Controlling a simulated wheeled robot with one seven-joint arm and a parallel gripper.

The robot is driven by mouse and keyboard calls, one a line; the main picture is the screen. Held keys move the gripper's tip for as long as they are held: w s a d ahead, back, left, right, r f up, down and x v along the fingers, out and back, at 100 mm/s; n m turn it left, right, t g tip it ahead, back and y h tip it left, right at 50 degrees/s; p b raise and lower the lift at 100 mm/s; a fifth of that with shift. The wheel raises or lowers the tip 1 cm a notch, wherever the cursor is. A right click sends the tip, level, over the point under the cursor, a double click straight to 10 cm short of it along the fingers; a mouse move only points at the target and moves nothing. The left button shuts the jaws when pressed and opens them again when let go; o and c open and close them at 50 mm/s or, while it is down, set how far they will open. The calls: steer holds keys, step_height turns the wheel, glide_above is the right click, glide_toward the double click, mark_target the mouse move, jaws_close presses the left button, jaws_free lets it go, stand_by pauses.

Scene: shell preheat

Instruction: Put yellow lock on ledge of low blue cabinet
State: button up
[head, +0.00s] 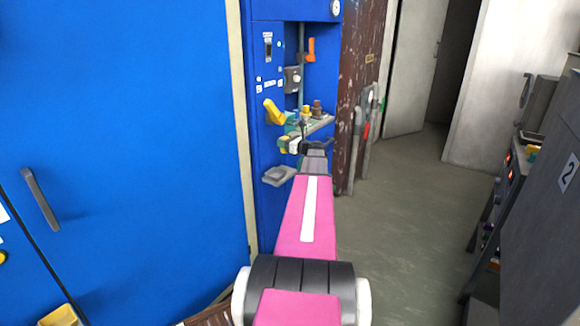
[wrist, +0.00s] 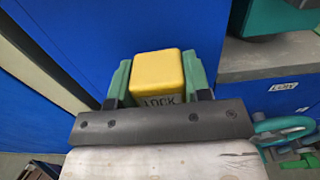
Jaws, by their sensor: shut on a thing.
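The yellow lock (wrist: 156,72) is a yellow block marked LOCK. In the wrist view it sits between the two green fingers of my gripper (wrist: 157,82), which is shut on it. In the head view my gripper (head: 291,144) is small and far off, in front of the narrow blue cabinet (head: 268,215); the lock is hard to make out there.
In the head view, a shelf (head: 320,127) with small yellow and brown items is beside my gripper. A grey lower ledge (head: 279,176) looks bare. A yellow handle (head: 274,111) juts out above left. Open floor (head: 400,220) lies to the right.

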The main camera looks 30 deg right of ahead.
steer(key=f, duration=0.5)
steer(key=shift+w+d+f, duration=0.25)
steer(key=shift+d, duration=0.1)
steer(key=shift+f, duration=2.25)
steer(key=shift+f, duration=0.3)
